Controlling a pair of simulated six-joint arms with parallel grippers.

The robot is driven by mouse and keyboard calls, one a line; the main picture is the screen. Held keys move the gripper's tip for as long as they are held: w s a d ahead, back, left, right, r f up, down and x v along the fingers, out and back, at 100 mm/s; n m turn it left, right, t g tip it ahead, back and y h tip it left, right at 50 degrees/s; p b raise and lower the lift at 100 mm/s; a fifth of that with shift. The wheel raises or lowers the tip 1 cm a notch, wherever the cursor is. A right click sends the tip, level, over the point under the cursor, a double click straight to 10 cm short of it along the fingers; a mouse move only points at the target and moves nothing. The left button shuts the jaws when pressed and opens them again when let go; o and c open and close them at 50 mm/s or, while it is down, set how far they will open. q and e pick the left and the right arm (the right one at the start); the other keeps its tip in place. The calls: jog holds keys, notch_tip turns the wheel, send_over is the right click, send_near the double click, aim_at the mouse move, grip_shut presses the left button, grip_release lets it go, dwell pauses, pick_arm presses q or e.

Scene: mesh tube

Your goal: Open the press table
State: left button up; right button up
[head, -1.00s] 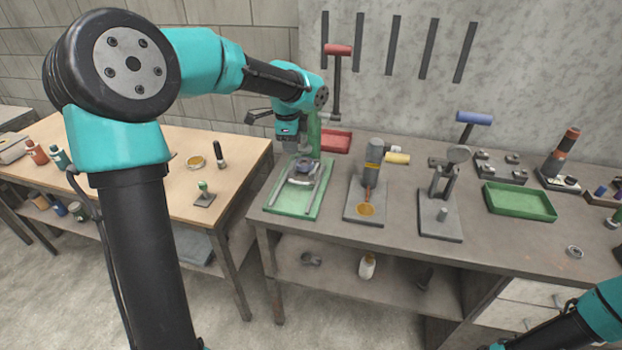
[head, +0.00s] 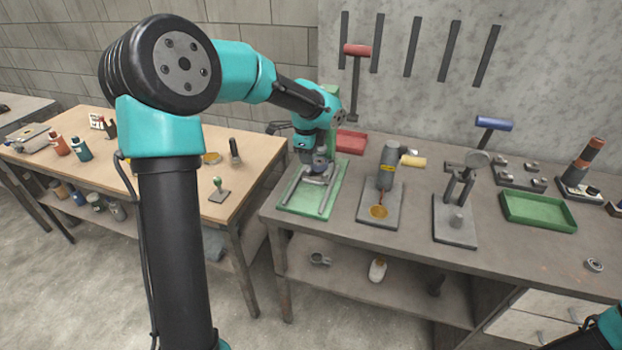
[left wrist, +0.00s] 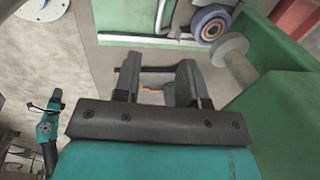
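The press stands at the left end of the grey bench, with a green base (head: 288,203) and two grey rails (head: 329,197). A small grey part, perhaps the press table, lies between the rails and is mostly hidden under my left gripper (head: 318,172). In the left wrist view my left gripper (left wrist: 160,78) shows two dark fingers spread apart, and I see nothing clearly held. A pale round knob (left wrist: 231,50) and a blue-rimmed wheel (left wrist: 211,22) are beyond the fingers to the right. My right arm shows at the lower right (head: 603,332); its gripper cannot be made out.
The green press column (left wrist: 282,85) stands close to the right of my left gripper. A grey device (head: 386,165) with a yellow disc, another grey stand (head: 455,222) and a green tray (head: 538,212) stand to the right. A wooden table (head: 255,165) is on the left.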

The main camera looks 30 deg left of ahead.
aim_at(311, 182)
pick_arm(q)
jog(key=f, duration=0.3)
jog(key=w+f, duration=0.1)
jog(key=f, duration=0.3)
jog(key=w+f, duration=0.1)
jog(key=f, duration=0.3)
jog(key=shift+a+f, duration=0.1)
jog(key=shift+a, duration=0.15)
jog(key=shift+c, duration=0.2)
grip_shut()
